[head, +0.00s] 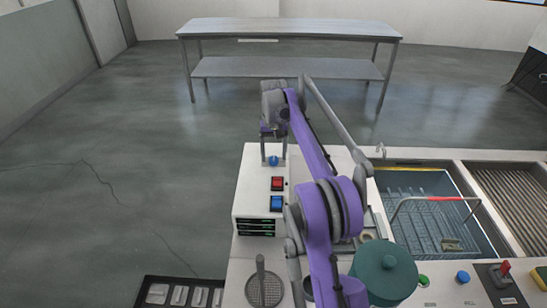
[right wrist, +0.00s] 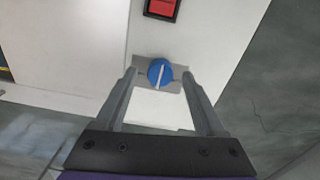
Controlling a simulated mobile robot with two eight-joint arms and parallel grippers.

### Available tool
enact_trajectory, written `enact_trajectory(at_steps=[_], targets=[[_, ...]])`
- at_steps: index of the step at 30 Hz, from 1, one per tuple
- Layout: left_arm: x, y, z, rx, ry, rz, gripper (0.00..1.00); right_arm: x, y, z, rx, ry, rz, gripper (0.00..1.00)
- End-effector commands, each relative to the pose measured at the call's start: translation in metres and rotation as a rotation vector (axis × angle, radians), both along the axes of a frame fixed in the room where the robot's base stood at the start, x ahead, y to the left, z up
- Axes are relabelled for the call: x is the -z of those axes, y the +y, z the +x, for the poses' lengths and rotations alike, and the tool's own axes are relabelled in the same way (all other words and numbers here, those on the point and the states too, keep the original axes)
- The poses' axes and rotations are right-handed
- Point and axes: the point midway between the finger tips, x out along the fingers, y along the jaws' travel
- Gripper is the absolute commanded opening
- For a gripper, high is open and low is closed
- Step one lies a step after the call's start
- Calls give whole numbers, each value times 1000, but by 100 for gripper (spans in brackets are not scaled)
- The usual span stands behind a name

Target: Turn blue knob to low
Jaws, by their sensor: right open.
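The blue knob (head: 273,160) sits on the far end of the white control box (head: 252,187). In the right wrist view the knob (right wrist: 160,72) is round, on a grey plate (right wrist: 142,76), with a white pointer line that runs nearly upright, its top leaning slightly right. My right gripper (head: 273,148) is open, also seen in the right wrist view (right wrist: 159,75). Its fingertips are on either side of the knob, with a gap on each side. The knob's setting marks cannot be read. My left gripper is not in view.
A teal pot (head: 384,270) stands at the front. The tank (head: 487,236) with a wire basket is at right. Open floor lies beyond the box.

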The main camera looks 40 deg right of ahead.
Motion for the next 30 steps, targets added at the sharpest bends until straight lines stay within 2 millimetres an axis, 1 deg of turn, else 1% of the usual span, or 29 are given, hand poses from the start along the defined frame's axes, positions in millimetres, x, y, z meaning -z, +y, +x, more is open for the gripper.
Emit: enact_trajectory(at_steps=[1,4,12,14,18,20,21,23,24,25,30], targets=[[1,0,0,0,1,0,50,5,0,0,0,0,0,72],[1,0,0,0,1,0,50,9,0,0,0,0,0,72],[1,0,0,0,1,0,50,10,0,0,0,-1,-1,72],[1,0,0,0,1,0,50,10,0,0,0,-1,-1,63],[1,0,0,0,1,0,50,10,0,0,0,-1,-1,38],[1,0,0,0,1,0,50,10,0,0,0,-1,-1,27],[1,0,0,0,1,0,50,10,0,0,0,-1,-1,20],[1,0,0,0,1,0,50,10,0,0,0,-1,-1,9],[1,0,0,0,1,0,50,10,0,0,0,-1,-1,2],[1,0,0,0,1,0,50,10,0,0,0,-1,-1,0],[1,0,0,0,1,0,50,10,0,0,-3,-1,0,0]])
